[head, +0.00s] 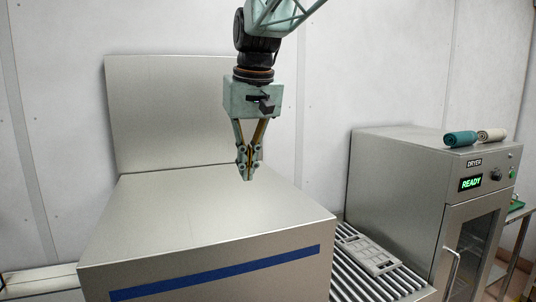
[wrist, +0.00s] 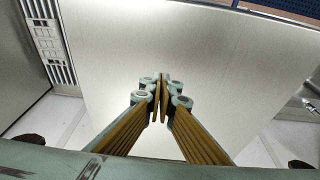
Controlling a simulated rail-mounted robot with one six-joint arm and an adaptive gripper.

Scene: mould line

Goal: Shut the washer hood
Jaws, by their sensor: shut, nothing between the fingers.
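The washer hood (head: 200,215) is a broad brushed-steel cover with a blue stripe (head: 215,273) across its front face. Its lower front runs out of the head view, so I cannot tell whether it sits fully down. A steel panel (head: 170,110) stands upright behind it. My gripper (head: 247,177) points down above the rear part of the hood's top, its fingers shut and empty. In the wrist view the closed fingertips (wrist: 161,88) are over the plain steel surface (wrist: 215,70). I cannot tell whether they touch it.
A roller conveyor (head: 392,290) with a grey slatted part (head: 366,249) runs along the right side. Beyond it stands a steel dryer (head: 400,175) showing READY, with a green roll (head: 460,138) and a cream roll (head: 491,134) on top. The hood's top is bare.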

